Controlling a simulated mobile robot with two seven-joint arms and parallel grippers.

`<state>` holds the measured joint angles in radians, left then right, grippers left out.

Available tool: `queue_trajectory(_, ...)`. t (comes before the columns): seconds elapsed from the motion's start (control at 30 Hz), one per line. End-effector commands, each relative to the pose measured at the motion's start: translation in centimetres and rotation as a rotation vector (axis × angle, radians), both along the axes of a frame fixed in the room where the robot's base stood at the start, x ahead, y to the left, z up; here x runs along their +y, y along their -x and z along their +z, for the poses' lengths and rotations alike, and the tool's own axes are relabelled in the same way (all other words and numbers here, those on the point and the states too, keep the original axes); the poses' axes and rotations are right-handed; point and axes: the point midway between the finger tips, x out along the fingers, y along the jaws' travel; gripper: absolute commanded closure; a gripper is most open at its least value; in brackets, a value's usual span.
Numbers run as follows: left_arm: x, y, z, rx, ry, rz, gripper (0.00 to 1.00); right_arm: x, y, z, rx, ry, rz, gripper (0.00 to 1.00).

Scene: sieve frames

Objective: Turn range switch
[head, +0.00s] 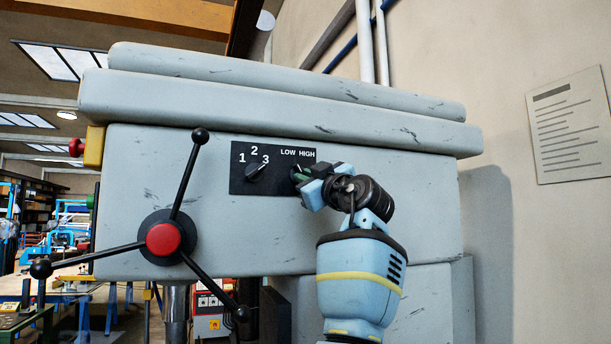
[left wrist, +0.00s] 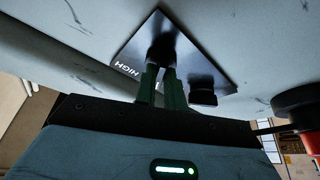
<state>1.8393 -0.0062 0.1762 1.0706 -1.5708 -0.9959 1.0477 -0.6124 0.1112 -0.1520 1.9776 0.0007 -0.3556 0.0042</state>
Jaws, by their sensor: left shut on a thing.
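The range switch is a dark knob under the LOW and HIGH labels on a black panel (head: 238,180) on the grey machine housing. My left gripper (head: 301,175) is at this knob, right of the numbered selector. In the left wrist view, the two green fingers of my left gripper (left wrist: 160,88) are shut on the range switch (left wrist: 162,45). In the head view my gripper mostly hides the switch, and I cannot tell which label it points to. My right gripper is not in view.
A selector knob (head: 254,174) marked 1, 2, 3 sits just left of the switch; it also shows in the left wrist view (left wrist: 203,97). A three-armed handle with a red hub (head: 164,239) stands out further left. A red button (head: 76,147) is at the housing's left edge.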

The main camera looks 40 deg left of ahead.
Motion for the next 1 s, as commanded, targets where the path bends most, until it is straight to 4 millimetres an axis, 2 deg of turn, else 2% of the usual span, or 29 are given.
queue_trajectory(0.4, 0.3, 0.8, 0.4, 0.299, -0.159, 0.003, 1.00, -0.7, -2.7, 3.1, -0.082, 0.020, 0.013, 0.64)
queue_trajectory(1.0, 0.5, 1.0, 0.0, 0.788, -0.411, 0.001, 1.00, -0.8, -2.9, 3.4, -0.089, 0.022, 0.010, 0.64)
